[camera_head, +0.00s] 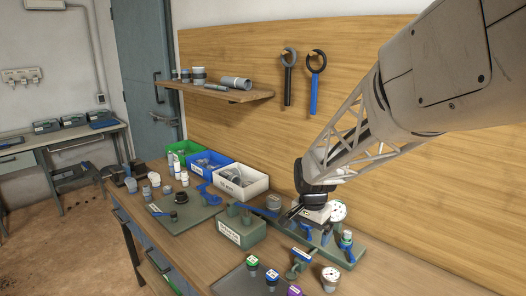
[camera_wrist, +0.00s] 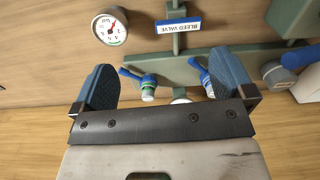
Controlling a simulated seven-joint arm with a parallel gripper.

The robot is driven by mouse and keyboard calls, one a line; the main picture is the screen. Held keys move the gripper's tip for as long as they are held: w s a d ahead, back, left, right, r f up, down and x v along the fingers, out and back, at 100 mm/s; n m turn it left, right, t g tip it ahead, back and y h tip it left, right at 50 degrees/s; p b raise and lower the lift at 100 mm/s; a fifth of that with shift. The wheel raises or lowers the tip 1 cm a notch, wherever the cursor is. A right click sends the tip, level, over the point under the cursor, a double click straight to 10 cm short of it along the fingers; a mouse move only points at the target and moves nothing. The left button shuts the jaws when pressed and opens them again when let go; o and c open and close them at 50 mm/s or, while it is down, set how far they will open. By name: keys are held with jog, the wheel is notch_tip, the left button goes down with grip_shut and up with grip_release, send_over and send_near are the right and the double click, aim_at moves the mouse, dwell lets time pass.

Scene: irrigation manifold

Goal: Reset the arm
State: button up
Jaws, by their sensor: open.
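In the wrist view a blue-handled valve with a green band (camera_wrist: 147,86) shows between the fingers, and another blue handle (camera_wrist: 204,76) is close to the right finger. A label reading BLEED VALVE (camera_wrist: 179,26) and a round gauge (camera_wrist: 109,27) lie beyond the fingers. My gripper hides part of the manifold in the head view.
The wooden bench (camera_head: 190,262) also holds a grey-green labelled block (camera_head: 241,231), a mat (camera_head: 196,216) and green, blue and white bins (camera_head: 240,184). A wooden back panel (camera_head: 410,195) rises behind, with a shelf (camera_head: 225,94) and two hanging wrenches (camera_head: 314,85).

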jog(key=s+d+r+n+t, duration=0.1)
jog(key=s+r+n, duration=0.3)
jog(key=s, duration=1)
jog(key=s+d+r+n+t, duration=0.1)
jog(key=s+d+r+n, duration=0.2)
jog(key=s, duration=1.2)
notch_tip(320, 180, up, 2)
jog(key=shift+r+n, duration=0.15)
jog(key=shift+n, duration=0.35)
